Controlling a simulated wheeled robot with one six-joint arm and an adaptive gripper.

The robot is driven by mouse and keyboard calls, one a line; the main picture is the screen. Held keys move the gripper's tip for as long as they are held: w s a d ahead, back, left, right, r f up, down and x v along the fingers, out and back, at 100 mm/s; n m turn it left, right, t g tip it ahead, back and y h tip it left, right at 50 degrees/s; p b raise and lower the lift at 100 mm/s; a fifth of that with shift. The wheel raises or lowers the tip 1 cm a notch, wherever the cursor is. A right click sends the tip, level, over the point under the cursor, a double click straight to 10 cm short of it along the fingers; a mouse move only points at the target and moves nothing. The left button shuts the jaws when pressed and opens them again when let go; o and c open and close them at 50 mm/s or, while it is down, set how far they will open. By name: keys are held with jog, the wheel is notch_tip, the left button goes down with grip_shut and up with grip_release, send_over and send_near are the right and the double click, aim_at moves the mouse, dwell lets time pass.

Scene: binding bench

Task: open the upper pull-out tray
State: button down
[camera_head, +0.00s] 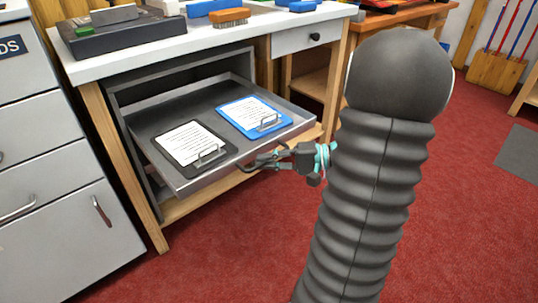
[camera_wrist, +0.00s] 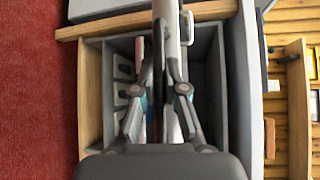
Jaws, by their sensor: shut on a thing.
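The upper pull-out tray (camera_head: 187,182) is a grey metal tray under the white-topped bench. It stands well out of its dark cabinet (camera_head: 118,88). A black clipboard (camera_head: 187,143) and a blue clipboard (camera_head: 249,112), both with white sheets, lie in it. My gripper (camera_head: 250,164) is at the tray's front edge, near its middle, and shut on it. Whether it holds a handle or the lip itself is hidden. In the wrist view the fingers (camera_wrist: 166,62) close together around a narrow upright-looking bar.
A grey drawer cabinet (camera_head: 62,225) stands close at the left. A bench drawer (camera_head: 305,38) with a black knob is shut at the right. A wooden shelf (camera_head: 215,195) lies below the tray. The red floor (camera_head: 225,260) in front is clear.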

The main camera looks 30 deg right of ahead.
jog(key=shift+s, duration=0.35)
jog(key=c, duration=1.2)
grip_release()
jog(key=shift+d, duration=0.1)
jog(key=v, duration=1.2)
